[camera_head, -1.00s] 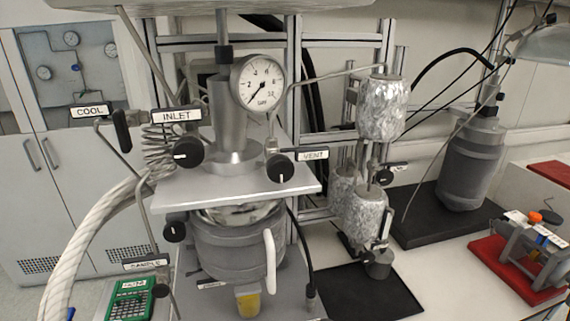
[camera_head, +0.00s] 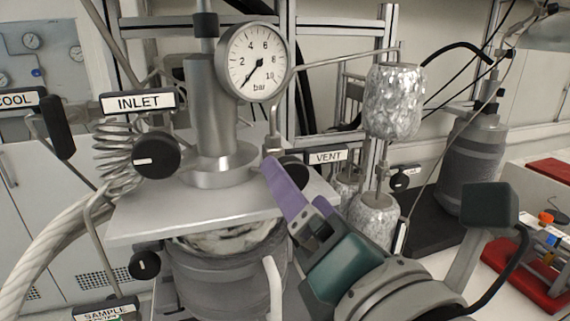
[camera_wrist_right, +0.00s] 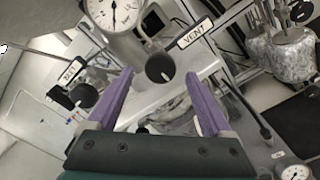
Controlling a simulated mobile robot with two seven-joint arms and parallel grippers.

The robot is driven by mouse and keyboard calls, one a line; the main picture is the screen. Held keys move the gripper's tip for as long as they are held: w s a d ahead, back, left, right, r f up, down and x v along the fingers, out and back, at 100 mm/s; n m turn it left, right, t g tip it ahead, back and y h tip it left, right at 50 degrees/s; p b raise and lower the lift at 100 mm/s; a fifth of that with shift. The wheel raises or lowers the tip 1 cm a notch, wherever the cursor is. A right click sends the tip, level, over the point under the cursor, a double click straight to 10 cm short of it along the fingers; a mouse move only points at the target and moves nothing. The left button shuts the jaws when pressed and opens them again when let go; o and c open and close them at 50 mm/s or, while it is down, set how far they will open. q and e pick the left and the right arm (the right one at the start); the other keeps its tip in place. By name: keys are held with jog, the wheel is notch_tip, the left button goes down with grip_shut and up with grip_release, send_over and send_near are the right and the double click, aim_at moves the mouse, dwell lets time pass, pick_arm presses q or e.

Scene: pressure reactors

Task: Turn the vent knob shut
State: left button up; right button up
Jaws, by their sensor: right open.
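My left gripper is out of view.
The gauge (camera_head: 253,62) and metal column (camera_head: 211,120) stand left of the vent knob. The inlet knob (camera_head: 152,154) and coiled tube (camera_head: 116,155) are farther left. Foil-wrapped vessels (camera_head: 394,100) and thin pipes are close on the right. A red tray (camera_head: 530,275) lies at far right.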

aim_at(296, 168)
jog(key=shift+x, duration=2.35)
grip_shut()
